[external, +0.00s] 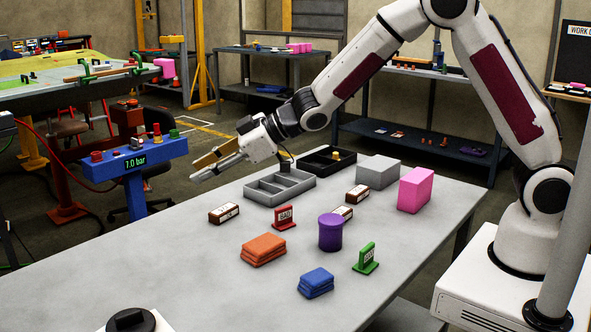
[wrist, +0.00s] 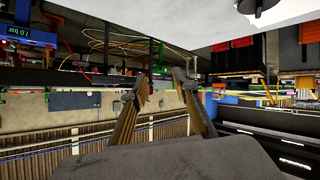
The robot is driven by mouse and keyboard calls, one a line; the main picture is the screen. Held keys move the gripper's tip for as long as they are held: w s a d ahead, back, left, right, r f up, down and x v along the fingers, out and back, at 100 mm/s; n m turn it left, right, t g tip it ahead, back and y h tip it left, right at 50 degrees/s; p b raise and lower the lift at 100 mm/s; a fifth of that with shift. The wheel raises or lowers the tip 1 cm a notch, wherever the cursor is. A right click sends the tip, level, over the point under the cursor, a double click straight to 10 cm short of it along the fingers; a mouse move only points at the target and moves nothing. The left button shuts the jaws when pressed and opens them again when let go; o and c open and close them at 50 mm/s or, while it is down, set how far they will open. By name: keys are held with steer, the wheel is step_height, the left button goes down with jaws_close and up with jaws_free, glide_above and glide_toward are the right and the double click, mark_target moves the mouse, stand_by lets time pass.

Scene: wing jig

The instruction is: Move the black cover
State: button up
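A round black cover (external: 131,320) with a raised bar across its top sits on a pale block at the near left edge of the table; the picture edge cuts it off. In the wrist view a dark shape (wrist: 262,4) on a white surface at the top edge may be the same cover. My gripper (external: 203,168) is above the table's far left edge, well away from the cover, pointing left. The wrist view shows its two fingers (wrist: 164,84) apart with nothing between them, so it is open and empty.
A grey divided tray (external: 262,197) and a black tray (external: 315,167) lie below my wrist. Brown boxes, red and green signs, orange and blue stacks, a purple canister (external: 330,233) and a pink block (external: 416,190) stand rightward. The table's left front is clear.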

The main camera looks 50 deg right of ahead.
steer(key=s+a+f+n+g+y, duration=0.2)
steer(key=s+a+f+y, duration=0.1)
steer(key=a+f, duration=0.6)
steer(key=n+g+y, duration=0.2)
steer(key=g, duration=0.2)
glide_toward(132, 312)
steer(key=shift+w+r, duration=0.15)
steer(key=shift+w, duration=0.35)
steer(key=shift+s+a+f+n, duration=0.3)
steer(key=shift+s+a+f, duration=0.05)
steer(key=shift+s+f, duration=0.1)
steer(key=shift+a, duration=0.15)
steer(key=shift+x, duration=3.75)
steer(key=shift+r, duration=0.1)
jaws_close()
